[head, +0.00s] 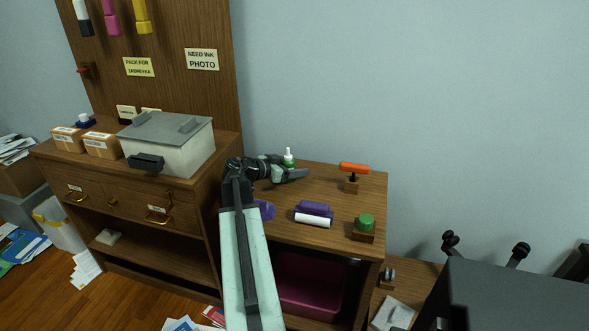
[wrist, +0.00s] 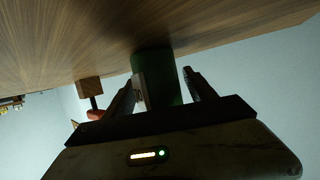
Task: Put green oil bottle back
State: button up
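The green oil bottle (head: 288,161) stands at the back of the lower wooden cabinet top, against the wall. Its pale tip and green upper part show in the head view; my gripper hides part of it. My gripper (head: 304,175) is low over the cabinet top, beside the bottle. In the wrist view, which is upside down, the green bottle (wrist: 165,82) stands on the wood between the two fingers of my gripper (wrist: 160,88). The left finger is close to the bottle, and a narrow gap shows at the right finger. The fingers look open around it.
On the same top are an orange-handled tool (head: 354,169), a purple and white roller (head: 313,213) and a green button on a wooden block (head: 365,225). A taller cabinet with a grey-lidded box (head: 170,140) stands left. A dark machine (head: 515,295) is at lower right.

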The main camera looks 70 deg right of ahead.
jog(key=shift+a+r+p, duration=0.15)
jog(key=shift+r+p, duration=0.15)
jog(key=shift+p, duration=0.05)
jog(key=p+v, duration=0.3)
jog(key=v, duration=0.7)
jog(key=shift+w+a+r+p, duration=0.15)
jog(key=shift+w+a+p, duration=0.1)
jog(key=shift+a+p, duration=0.05)
jog(key=shift+w+a, duration=0.25)
jog(key=shift+a, duration=0.1)
